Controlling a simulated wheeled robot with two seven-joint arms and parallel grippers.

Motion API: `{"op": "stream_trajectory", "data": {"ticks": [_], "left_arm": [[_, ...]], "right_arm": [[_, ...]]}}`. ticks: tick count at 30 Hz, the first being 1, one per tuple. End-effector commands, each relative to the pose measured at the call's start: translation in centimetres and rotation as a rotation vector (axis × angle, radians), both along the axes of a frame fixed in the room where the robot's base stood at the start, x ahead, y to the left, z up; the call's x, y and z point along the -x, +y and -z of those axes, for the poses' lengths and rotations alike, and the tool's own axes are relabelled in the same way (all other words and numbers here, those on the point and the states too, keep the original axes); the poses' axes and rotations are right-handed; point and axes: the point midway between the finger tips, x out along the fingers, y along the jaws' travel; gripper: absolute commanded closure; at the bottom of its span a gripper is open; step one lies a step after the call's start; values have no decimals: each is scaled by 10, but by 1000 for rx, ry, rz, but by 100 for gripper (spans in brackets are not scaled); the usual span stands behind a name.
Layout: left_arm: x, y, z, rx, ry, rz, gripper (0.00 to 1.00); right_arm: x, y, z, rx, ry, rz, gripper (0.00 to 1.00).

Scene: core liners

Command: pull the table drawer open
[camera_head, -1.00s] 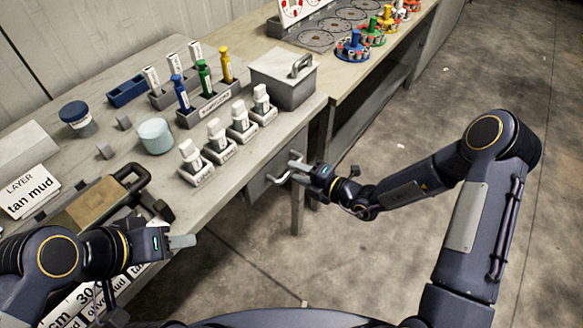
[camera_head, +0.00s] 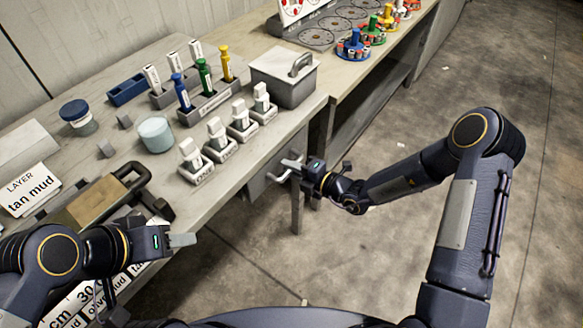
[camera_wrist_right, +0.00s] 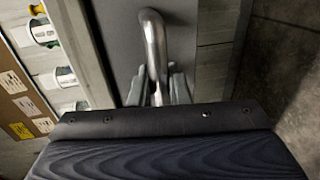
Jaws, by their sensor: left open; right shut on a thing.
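The table drawer (camera_head: 258,184) is a grey front under the table top, in the middle of the head view. It looks flush with the table, and I see no clear gap. Its metal bar handle (camera_head: 281,177) sticks out from the front. My right gripper (camera_head: 292,166) is at the handle, its fingers shut on it. In the right wrist view the curved handle (camera_wrist_right: 153,45) runs down between the fingers of my right gripper (camera_wrist_right: 160,88), which partly hide its lower end. My left gripper (camera_head: 182,240) is open and empty, near the table's front edge at lower left.
The floor (camera_head: 390,250) before the drawer is clear.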

Motion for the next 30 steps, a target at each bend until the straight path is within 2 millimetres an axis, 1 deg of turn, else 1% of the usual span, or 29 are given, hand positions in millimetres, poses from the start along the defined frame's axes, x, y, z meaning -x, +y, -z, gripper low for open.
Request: {"op": "stream_trajectory", "data": {"ticks": [5, 8, 11, 14, 24, 30], "left_arm": [[0, 0, -2, 0, 0, 0, 56], [0, 0, -4, 0, 0, 0, 56], [0, 0, -9, 0, 0, 0, 56], [0, 0, -15, 0, 0, 0, 56], [0, 0, -33, 0, 0, 0, 56], [0, 0, -40, 0, 0, 0, 56]], "right_arm": [[3, -4, 0, 1, 2, 0, 100], [8, -12, -1, 2, 2, 1, 100], [17, -25, -1, 1, 4, 4, 100], [29, -42, -1, 2, 6, 4, 100], [80, -110, -1, 2, 6, 5, 100], [104, -142, -1, 2, 4, 4, 100]]}}
